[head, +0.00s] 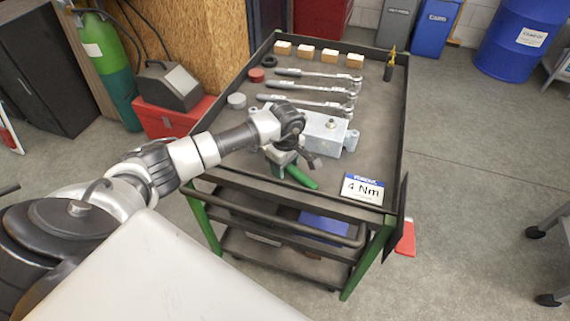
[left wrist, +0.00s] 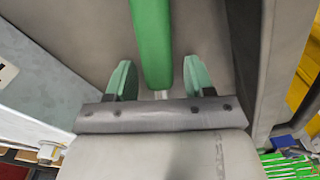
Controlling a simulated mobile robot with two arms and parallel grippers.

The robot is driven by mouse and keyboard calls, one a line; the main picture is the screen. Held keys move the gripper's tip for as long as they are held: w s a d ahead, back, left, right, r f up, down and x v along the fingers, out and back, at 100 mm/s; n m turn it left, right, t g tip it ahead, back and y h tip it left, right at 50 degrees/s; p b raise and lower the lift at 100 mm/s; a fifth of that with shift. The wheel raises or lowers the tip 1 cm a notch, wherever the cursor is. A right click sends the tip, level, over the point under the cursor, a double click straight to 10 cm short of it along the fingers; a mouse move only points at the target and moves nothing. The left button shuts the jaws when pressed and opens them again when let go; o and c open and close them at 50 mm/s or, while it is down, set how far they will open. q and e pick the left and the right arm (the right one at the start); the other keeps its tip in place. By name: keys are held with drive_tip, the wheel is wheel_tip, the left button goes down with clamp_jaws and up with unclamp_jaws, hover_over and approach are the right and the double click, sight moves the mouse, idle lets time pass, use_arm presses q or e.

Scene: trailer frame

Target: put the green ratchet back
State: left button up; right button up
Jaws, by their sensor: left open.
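The green ratchet (head: 302,177) lies on the top tray of the tool cart (head: 385,115), near its front edge. Only its green handle shows; my gripper hides the rest in the head view. My left gripper (head: 284,163) is over it, pointing down. In the left wrist view, the green handle (left wrist: 152,45) runs between the two teal fingers of my left gripper (left wrist: 160,78), with a gap on each side. The left gripper is open. My right gripper is not in view.
A grey metal block (head: 322,130) stands right behind my left gripper. Several silver wrenches (head: 318,88) and wooden blocks (head: 330,55) lie farther back. A "4 Nm" sign (head: 362,189) is at the front right corner. The cart's right side is mostly clear.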

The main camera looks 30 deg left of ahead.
use_arm(q)
drive_tip(key=shift+r, duration=0.1)
drive_tip(key=shift+r, duration=0.25)
wheel_tip(320, 180, up, 12)
drive_tip(key=shift+f, duration=0.15)
drive_tip(key=shift+d, duration=0.1)
idle(1.2)
